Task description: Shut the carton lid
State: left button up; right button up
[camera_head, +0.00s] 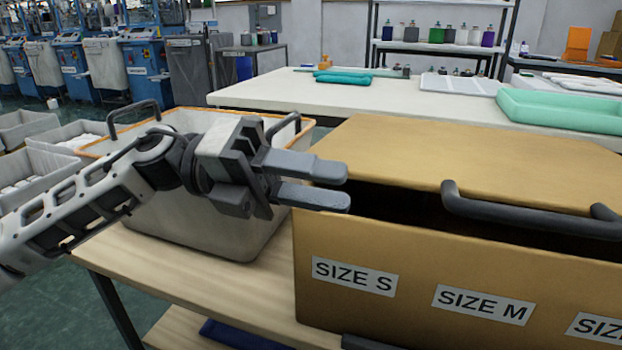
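The tan carton (420,250) stands at the right on the wooden bench, its front labelled SIZE S, SIZE M and a third cut-off label. Its lid (470,150) covers the top, but a dark gap shows between the lid's front edge and the front wall. A dark bar handle (520,217) sits along the lid's front edge. My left gripper (347,188) is at the carton's left front corner, fingers pointing right, with a gap between them and nothing held. I cannot tell whether it touches the carton. My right gripper is not in view.
A grey bin with an orange rim (185,108) stands left of the carton, partly behind my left arm. A white table (400,100) behind holds teal cloth (343,77) and a mint tray (560,108). The wooden bench (230,290) is bare in front of the bin.

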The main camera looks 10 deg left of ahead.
pick_arm(q)
jog(key=shift+w+a, duration=0.1)
jog(key=shift+a, duration=0.25)
